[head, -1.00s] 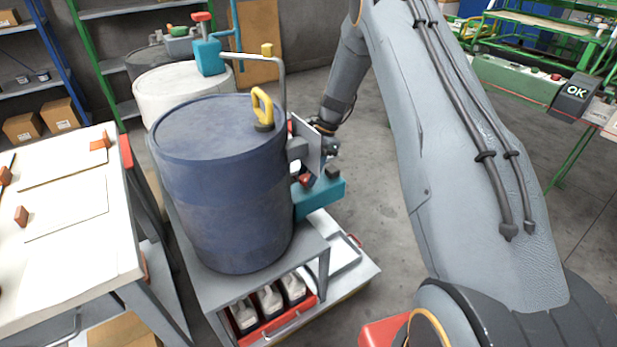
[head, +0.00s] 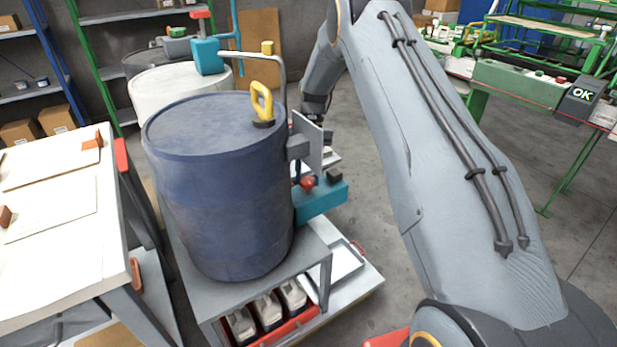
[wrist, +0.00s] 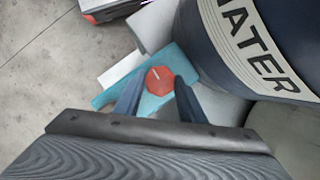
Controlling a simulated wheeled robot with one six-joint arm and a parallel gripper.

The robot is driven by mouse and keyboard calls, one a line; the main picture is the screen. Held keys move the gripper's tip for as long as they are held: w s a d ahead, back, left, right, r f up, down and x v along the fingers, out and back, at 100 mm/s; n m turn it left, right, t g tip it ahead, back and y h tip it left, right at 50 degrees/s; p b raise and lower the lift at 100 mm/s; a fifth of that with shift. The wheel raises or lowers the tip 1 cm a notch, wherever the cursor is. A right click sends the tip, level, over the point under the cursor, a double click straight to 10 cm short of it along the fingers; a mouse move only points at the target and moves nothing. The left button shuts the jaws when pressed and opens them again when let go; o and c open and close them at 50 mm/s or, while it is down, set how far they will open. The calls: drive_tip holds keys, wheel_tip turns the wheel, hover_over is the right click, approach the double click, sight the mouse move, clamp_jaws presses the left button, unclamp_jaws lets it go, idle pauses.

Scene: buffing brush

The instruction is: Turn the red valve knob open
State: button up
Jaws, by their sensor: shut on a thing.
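The red valve knob (wrist: 160,80) is faceted and has a pale line across its face. It also shows in the head view (head: 308,183), on a teal housing (head: 322,203) at the right side of the blue drum (head: 215,205). My gripper (wrist: 157,88) is shut on the knob, one finger on each side of it in the wrist view. In the head view the gripper is mostly hidden behind a grey plate (head: 310,143). The teal housing also shows behind the knob in the wrist view (wrist: 110,97).
The drum, with lettering in the wrist view (wrist: 255,45), stands close to my gripper on a grey cart (head: 210,297). A bent grey pipe (head: 283,85) rises above it. A white-topped table (head: 60,230) is at left.

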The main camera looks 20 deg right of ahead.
drive_tip(key=shift+n, duration=0.5)
drive_tip(key=o, duration=1)
drive_tip(key=shift+o, duration=0.2)
drive_tip(key=a+v, duration=0.1)
drive_tip(key=v, duration=0.6)
drive_tip(key=shift+w+d+r+b, duration=0.2)
drive_tip(key=shift+d+r+b, duration=0.15)
drive_tip(key=shift+r+b, duration=0.1)
